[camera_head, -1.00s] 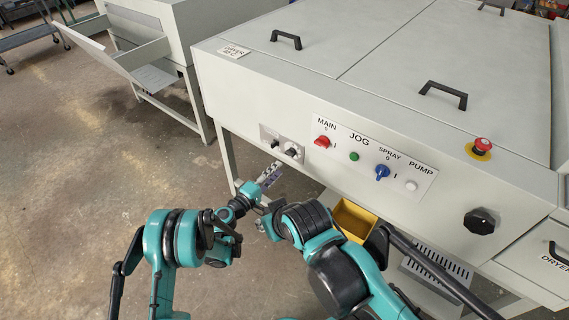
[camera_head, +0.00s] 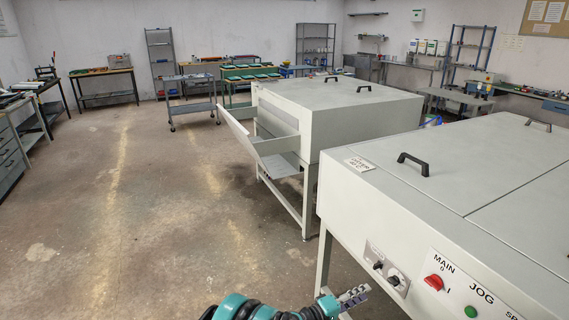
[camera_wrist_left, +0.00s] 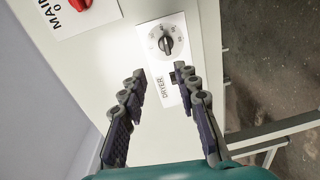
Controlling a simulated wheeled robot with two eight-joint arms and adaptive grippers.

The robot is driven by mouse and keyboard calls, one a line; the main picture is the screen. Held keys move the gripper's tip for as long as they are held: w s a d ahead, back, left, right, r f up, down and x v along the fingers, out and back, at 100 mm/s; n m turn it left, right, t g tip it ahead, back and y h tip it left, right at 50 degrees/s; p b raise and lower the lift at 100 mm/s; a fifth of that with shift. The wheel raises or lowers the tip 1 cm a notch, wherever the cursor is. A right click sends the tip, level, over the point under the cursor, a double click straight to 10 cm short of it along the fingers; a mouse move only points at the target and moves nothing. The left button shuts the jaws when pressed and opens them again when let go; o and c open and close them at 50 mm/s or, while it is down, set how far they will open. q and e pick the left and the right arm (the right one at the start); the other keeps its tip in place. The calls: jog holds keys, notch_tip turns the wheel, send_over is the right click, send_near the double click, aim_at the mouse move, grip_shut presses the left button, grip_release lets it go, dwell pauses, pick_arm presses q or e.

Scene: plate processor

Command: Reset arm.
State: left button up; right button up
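My left gripper (camera_head: 353,297) is at the bottom of the head view, in front of the plate processor's (camera_head: 440,190) near side. In the left wrist view its two fingers (camera_wrist_left: 160,76) are spread apart with nothing between them. They face a white DRYER panel with a round dial knob (camera_wrist_left: 167,44) and a small black switch (camera_wrist_left: 174,79) partly beside the right fingertip. In the head view this control panel (camera_head: 387,271) is just above and right of the gripper. My right gripper is not in view.
The red MAIN switch (camera_head: 434,283) and green JOG button (camera_head: 471,312) are right of the panel. A second grey machine (camera_head: 340,120) with a tilted tray (camera_head: 250,137) stands behind. A wheeled cart (camera_head: 190,107) is farther back. The floor (camera_head: 130,220) at left is open.

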pick_arm(q)
jog(key=s+a+r+m+y, duration=0.2)
jog(key=a+r+y, duration=0.1)
jog(key=a+r, duration=0.55)
jog(key=s+a+r+m+y, duration=0.1)
jog(key=a+r+y, duration=0.4)
jog(key=a, duration=0.6)
jog(key=s+a+y, duration=0.4)
jog(key=s+a, duration=0.6)
jog(key=a, duration=0.3)
jog(key=s+a+m+y, duration=0.1)
jog(key=s+a+y, duration=0.3)
jog(key=s+a, duration=0.7)
jog(key=shift+a+f, duration=0.35)
jog(key=shift+a, duration=0.6)
